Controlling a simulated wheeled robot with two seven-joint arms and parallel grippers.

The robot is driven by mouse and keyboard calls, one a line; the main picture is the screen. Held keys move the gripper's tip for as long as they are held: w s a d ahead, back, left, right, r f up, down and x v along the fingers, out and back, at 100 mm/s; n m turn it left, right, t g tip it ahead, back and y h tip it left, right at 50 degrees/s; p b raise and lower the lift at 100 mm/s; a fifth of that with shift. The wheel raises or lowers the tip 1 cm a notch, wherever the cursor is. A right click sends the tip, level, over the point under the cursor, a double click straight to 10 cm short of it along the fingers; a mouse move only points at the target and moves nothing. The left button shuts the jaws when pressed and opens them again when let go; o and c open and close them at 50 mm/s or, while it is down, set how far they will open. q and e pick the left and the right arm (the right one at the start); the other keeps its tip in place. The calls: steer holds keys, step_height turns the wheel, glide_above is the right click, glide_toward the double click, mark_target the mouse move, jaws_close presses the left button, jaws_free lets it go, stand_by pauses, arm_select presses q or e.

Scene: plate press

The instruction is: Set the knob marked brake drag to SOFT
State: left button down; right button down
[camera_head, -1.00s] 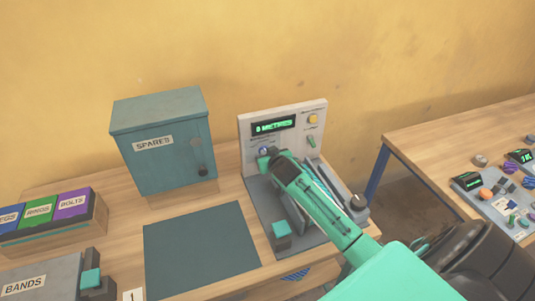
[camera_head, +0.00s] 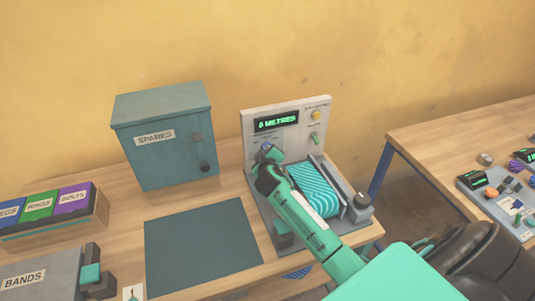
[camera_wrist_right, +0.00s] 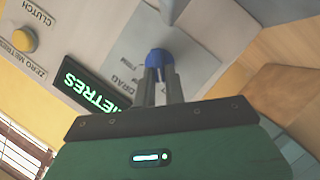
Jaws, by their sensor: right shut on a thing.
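The blue knob (camera_wrist_right: 158,57) stands on the pale panel (camera_wrist_right: 185,62) of the machine, beside lettering that reads DRAG in the right wrist view. My right gripper (camera_wrist_right: 160,72) is shut on this knob, with its two grey fingers around it. In the head view my right gripper (camera_head: 267,151) is at the lower left of the upright panel (camera_head: 323,106), and its arm covers part of the machine. My left gripper is not in view.
The display (camera_head: 276,123) reads 0 METRES. A yellow button (camera_head: 317,115) and a green switch (camera_head: 314,138) are on the panel's right. A striped teal roll (camera_head: 316,190) lies below. A SPARES cabinet (camera_head: 165,165) stands left; a dark mat (camera_head: 200,247) lies clear.

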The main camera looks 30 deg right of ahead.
steer(key=shift+a+n, duration=0.1)
steer(key=shift+n, duration=0.3)
steer(key=c, duration=1.5)
jaws_free()
steer(key=shift+o, duration=0.2)
steer(key=b+v, duration=0.3)
steer(key=v, duration=1)
steer(key=shift+s+a, duration=0.25)
steer(key=shift+a, duration=0.15)
steer(key=shift+f, duration=0.15)
